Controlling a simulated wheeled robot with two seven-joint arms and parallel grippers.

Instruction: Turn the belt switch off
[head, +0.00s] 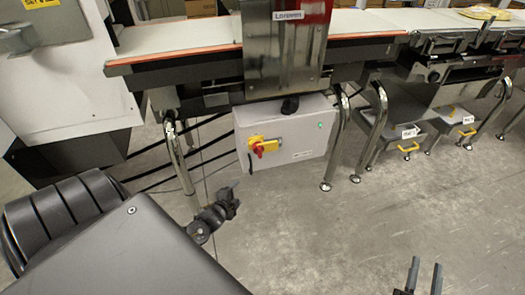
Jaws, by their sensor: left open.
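The belt switch (260,147) is a red and yellow rotary knob on the front left of a light grey control box (303,148) under the conveyor. The red handle looks roughly horizontal, but I cannot read its marked position. My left gripper (232,190) is open, below and a little left of the switch, apart from it. Its fingers are small and dark, seen at an angle. My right gripper (426,264) is at the bottom right edge, with its two fingers apart and nothing between them.
The conveyor belt (180,38) with an orange edge runs above the box. A chrome leg (180,165) stands left of the box, and others stand to the right. Two bins with yellow handles (408,148) sit low at right. The floor in front is clear.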

